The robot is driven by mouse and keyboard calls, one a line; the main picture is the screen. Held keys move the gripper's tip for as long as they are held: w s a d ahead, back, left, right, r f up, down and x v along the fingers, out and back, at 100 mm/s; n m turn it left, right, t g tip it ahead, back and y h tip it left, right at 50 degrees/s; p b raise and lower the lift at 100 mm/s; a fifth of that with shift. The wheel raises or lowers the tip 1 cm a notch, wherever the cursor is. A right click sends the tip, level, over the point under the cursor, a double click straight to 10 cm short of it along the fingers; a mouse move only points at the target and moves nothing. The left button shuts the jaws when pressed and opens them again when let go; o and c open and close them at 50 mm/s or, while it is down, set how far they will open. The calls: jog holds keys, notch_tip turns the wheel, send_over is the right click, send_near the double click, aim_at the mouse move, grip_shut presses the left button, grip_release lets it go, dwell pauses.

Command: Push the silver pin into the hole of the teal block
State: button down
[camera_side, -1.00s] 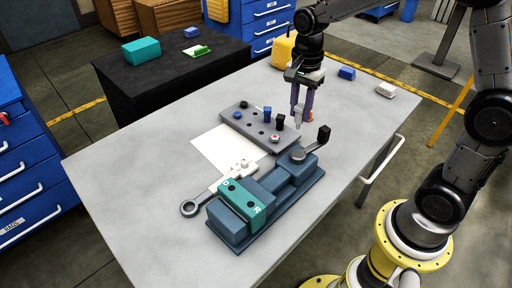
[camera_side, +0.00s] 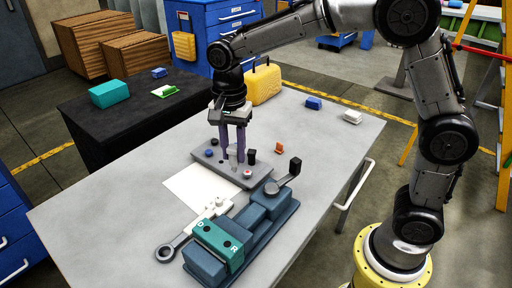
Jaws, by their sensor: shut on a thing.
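The teal block (camera_side: 218,238) sits in the blue vise at the front of the table, with dark holes in its top and white letters on its side. My gripper (camera_side: 233,157) is over the grey holed rack (camera_side: 202,163), fingers pointing down. It is shut on the silver pin (camera_side: 233,158), a small grey upright piece between the fingertips. The pin is behind and apart from the teal block. I cannot tell whether its lower end is still in the rack.
The vise (camera_side: 262,219) has a dark handle (camera_side: 294,168) at its back right. Black and blue pegs stand in the rack; a black one (camera_side: 251,157) is close beside my gripper. A white sheet (camera_side: 195,186) and ringed bracket (camera_side: 168,253) lie left. An orange piece (camera_side: 279,147) stands right.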

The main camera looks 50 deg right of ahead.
jog(key=s+a+n, duration=0.3)
jog(key=a+n, duration=0.1)
jog(key=a, duration=0.9)
jog(key=shift+w+f, duration=0.15)
jog(key=shift+f, duration=2.7)
jog(key=shift+f, duration=0.2)
jog(key=shift+f, duration=1.25)
jog(key=c, duration=0.5)
grip_release()
